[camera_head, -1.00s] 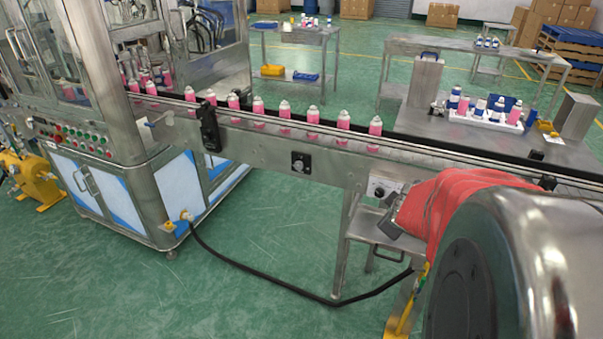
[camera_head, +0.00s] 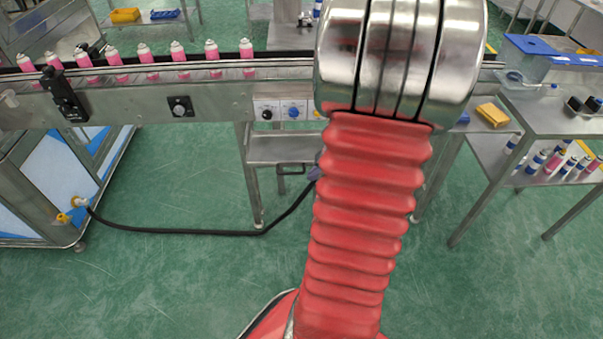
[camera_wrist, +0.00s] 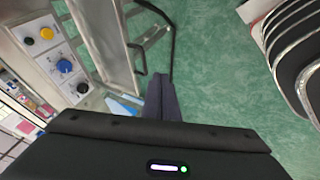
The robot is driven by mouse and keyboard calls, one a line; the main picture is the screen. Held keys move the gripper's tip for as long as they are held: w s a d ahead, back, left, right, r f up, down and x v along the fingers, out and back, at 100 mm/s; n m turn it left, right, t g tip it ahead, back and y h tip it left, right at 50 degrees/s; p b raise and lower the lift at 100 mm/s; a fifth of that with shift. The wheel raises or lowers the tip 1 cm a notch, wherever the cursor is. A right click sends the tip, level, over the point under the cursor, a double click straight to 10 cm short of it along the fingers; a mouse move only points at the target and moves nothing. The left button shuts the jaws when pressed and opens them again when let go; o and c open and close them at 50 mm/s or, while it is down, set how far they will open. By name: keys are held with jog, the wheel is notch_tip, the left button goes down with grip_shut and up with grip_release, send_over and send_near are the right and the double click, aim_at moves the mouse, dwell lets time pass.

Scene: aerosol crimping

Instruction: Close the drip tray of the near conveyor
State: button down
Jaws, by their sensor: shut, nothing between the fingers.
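The near conveyor (camera_head: 215,102) carries pink cans across the head view. Its metal drip tray (camera_head: 270,152) juts out beneath the control panel, with a dark handle (camera_head: 291,170) on its front. In the wrist view, the tray (camera_wrist: 103,38) lies left of centre, with its handle (camera_wrist: 137,58) beside it. My gripper (camera_wrist: 163,97) is shut and empty, pointing down at the floor side of the handle, apart from it. In the head view, only a bit of my gripper (camera_head: 315,173) shows right of the handle; my arm hides the rest and the tray's right end.
The control panel (camera_head: 281,110) with knobs sits above the tray. A black hose (camera_head: 180,232) runs along the floor from the machine (camera_head: 50,190) towards the tray's stand. A metal table (camera_head: 560,115) with bottles below stands right. The green floor in front is open.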

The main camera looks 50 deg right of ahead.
jog(key=shift+w+f, duration=0.1)
send_near(301, 173)
jog(key=shift+a+f, duration=2)
jog(key=shift+f, duration=0.3)
jog(key=w+d, duration=0.1)
jog(key=w+d+f, duration=0.1)
jog(key=w+d, duration=0.1)
jog(key=shift+w, duration=0.2)
jog(key=shift+w+d, duration=0.1)
